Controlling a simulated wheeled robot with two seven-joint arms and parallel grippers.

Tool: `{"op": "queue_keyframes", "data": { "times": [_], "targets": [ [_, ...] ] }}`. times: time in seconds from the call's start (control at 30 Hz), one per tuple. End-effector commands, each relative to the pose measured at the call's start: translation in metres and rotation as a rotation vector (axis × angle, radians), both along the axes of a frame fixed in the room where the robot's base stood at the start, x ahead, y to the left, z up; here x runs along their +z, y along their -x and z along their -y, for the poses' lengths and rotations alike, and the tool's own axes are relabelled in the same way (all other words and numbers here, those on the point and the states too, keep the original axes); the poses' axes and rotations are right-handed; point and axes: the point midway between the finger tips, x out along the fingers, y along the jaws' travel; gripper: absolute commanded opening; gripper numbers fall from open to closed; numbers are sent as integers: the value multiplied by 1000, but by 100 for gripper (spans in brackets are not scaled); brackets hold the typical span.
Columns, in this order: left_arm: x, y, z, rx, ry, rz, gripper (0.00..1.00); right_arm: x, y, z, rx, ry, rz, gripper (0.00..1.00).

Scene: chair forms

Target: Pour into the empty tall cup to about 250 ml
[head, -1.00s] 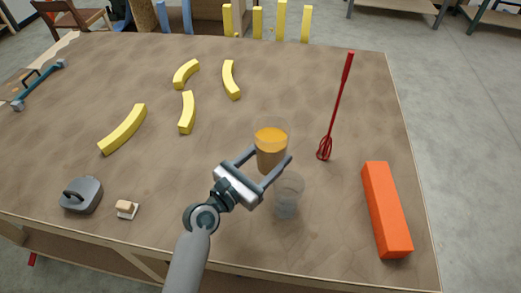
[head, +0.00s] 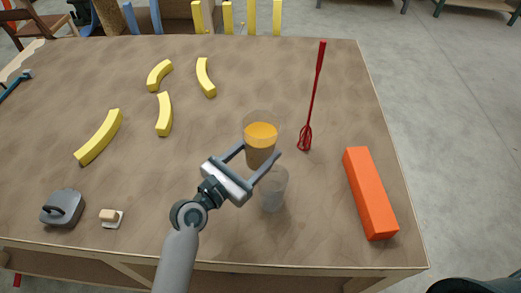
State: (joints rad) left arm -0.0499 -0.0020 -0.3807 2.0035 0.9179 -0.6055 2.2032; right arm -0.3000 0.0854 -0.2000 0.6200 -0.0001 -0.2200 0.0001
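A clear cup with orange liquid (head: 260,135) is between the fingers of my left gripper (head: 262,151), near the middle of the head view. The fingers flank it on both sides and appear shut on it. It looks upright, with the liquid level. The empty tall cup (head: 272,194) is clear and stands upright on the table just below it in the picture. My gripper's right finger overlaps the empty cup's rim in the picture. Whether the held cup's base touches the table is not clear. My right gripper is not in view.
On the brown table (head: 150,215) a red whisk (head: 313,95) and an orange-red block (head: 370,193) lie to the right. Several yellow curved pieces (head: 99,137) lie to the left. A grey lidded object (head: 62,208) and a small block (head: 111,217) are front left.

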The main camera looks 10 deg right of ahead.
Motion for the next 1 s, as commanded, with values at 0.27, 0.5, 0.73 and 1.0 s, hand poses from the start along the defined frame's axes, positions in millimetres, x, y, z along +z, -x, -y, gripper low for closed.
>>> {"op": "queue_keyframes", "data": {
  "times": [0.27,0.5,0.73,1.0],
  "targets": [
    [6,-9,-7,1,-71,85,45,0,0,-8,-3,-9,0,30],
    [9,-16,-15,1,-152,176,45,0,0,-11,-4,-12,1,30],
    [12,-24,-21,0,-236,272,45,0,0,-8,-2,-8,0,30],
    [13,-26,-22,1,-258,300,45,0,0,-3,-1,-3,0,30]
  ]
}}
